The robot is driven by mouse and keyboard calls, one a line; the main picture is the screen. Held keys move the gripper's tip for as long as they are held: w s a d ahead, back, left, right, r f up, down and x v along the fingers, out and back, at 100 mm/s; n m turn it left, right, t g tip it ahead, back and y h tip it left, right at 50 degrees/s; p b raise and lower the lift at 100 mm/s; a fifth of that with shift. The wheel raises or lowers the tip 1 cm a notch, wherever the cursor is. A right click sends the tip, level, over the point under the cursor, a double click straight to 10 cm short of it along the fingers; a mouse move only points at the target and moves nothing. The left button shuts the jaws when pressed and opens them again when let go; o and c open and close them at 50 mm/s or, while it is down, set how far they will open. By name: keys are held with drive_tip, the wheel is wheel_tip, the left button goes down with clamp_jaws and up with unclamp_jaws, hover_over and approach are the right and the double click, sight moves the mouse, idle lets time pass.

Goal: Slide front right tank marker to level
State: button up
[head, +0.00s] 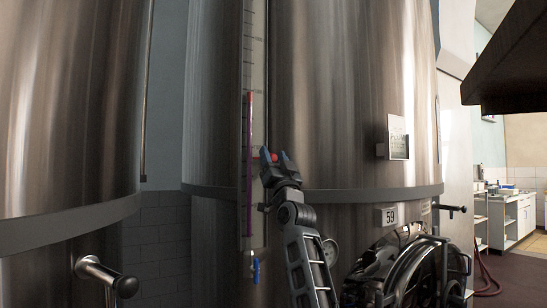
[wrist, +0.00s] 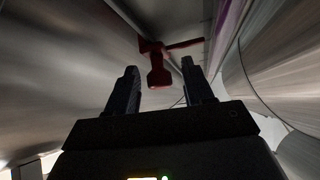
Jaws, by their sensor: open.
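The red tank marker (head: 274,157) sits beside the sight gauge on the front right tank (head: 335,90). The gauge's purple liquid column (head: 249,170) rises to a top well above the marker in the head view. My gripper (head: 276,158) is open in front of the marker, its fingers pointing up. In the wrist view the red marker (wrist: 158,68) shows between and beyond the two fingertips of my gripper (wrist: 163,80). Its thin pointer reaches right, toward the purple column at upper right. I cannot tell whether a finger touches the marker.
A blue-handled valve (head: 256,268) is below the gauge. Another steel tank (head: 65,100) with a black-ended tap (head: 108,278) stands at left. A dark overhang (head: 510,65) is at upper right.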

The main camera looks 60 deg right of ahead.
drive_tip(key=shift+c, duration=0.2)
clamp_jaws()
idle(0.4)
